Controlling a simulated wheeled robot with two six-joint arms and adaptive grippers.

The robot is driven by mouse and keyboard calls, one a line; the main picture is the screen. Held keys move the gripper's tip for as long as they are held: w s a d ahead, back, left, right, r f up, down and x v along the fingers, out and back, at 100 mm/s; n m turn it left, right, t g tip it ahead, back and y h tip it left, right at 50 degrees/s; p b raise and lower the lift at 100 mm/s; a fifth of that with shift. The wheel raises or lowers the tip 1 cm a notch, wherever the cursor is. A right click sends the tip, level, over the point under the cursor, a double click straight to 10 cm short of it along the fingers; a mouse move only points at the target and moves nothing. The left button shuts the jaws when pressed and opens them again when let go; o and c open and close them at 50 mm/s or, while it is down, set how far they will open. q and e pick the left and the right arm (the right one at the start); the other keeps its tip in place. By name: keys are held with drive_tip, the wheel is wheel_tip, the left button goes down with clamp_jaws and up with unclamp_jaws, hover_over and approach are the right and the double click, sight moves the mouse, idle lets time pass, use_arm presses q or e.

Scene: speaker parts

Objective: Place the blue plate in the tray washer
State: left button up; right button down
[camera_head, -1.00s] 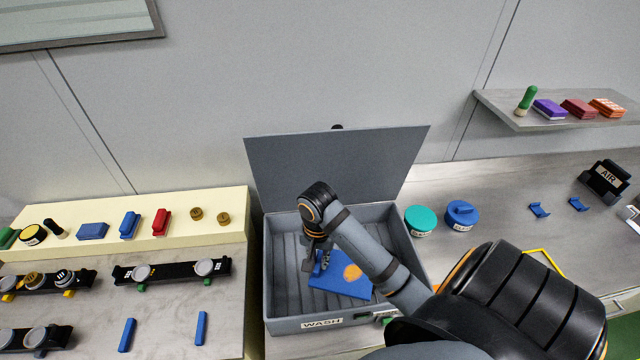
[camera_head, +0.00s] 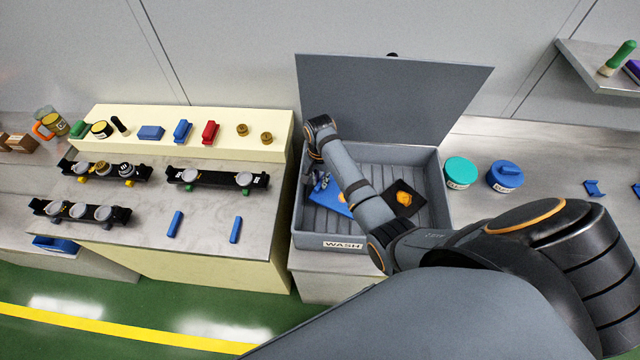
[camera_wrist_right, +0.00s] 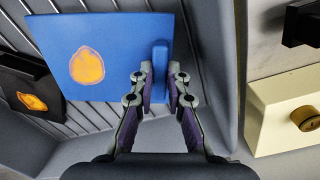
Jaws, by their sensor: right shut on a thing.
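The blue plate (camera_head: 333,198), with an orange patch and a raised blue handle, is over the left part of the tray washer's inside in the head view. The tray washer (camera_head: 308,240) is a grey open box labelled WASH with its lid (camera_head: 400,95) up. My right gripper (camera_head: 318,180) is shut on the plate's handle. The wrist view shows the fingers (camera_wrist_right: 159,78) on either side of the handle on the blue plate (camera_wrist_right: 110,60). My arm hides part of the plate. I cannot tell whether the plate touches the floor. My left gripper is not in view.
A black plate with an orange patch (camera_head: 405,203) lies on the right side inside the washer. Teal (camera_head: 460,172) and blue (camera_head: 505,176) round containers stand right of it. A cream raised shelf (camera_head: 190,145) with small parts is at left.

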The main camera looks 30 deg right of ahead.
drive_tip(key=f, duration=0.2)
drive_tip(key=shift+w+f, duration=0.2)
drive_tip(key=shift+f, duration=0.55)
drive_tip(key=c, duration=1.6)
unclamp_jaws()
drive_tip(key=shift+c, duration=0.2)
drive_tip(key=shift+o, duration=1.2)
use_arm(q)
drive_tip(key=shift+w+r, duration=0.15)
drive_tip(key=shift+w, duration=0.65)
use_arm(e)
drive_tip(key=shift+o, duration=0.3)
drive_tip(key=shift+r, duration=0.1)
